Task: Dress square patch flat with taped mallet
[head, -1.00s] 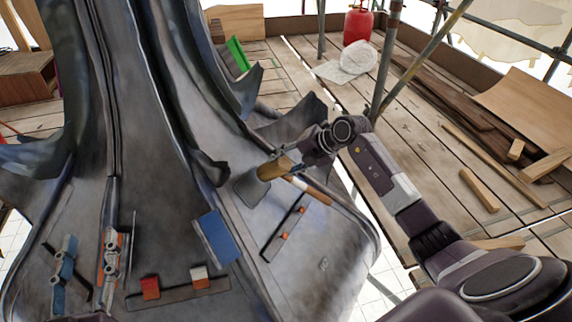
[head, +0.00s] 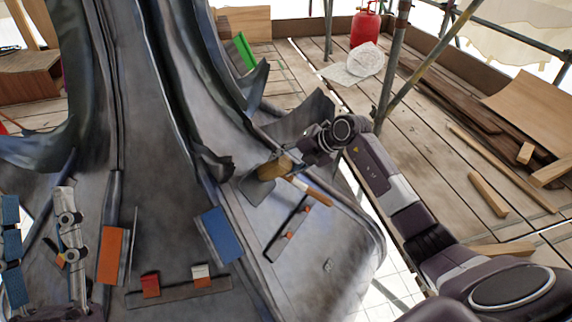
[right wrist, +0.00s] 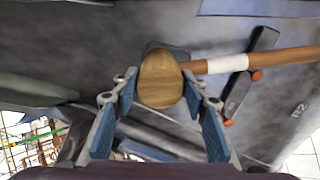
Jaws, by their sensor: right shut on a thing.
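The mallet (head: 275,168) has a rounded wooden head and a handle with a white tape band. My right gripper (head: 288,163) is shut on the head; in the right wrist view, the head (right wrist: 160,80) sits between the blue finger pads (right wrist: 163,108). The handle (right wrist: 280,59) points right. The dark grey square patch (head: 253,190) lies on the metal skirt under the head, which partly hides it. I cannot tell whether the head touches it. My left gripper (head: 42,250) is open at the lower left, well away from the patch, with nothing seen between its fingers.
The grey metal spire skirt (head: 160,200) fills the left and middle. Scaffold poles (head: 395,70) stand behind my right arm.

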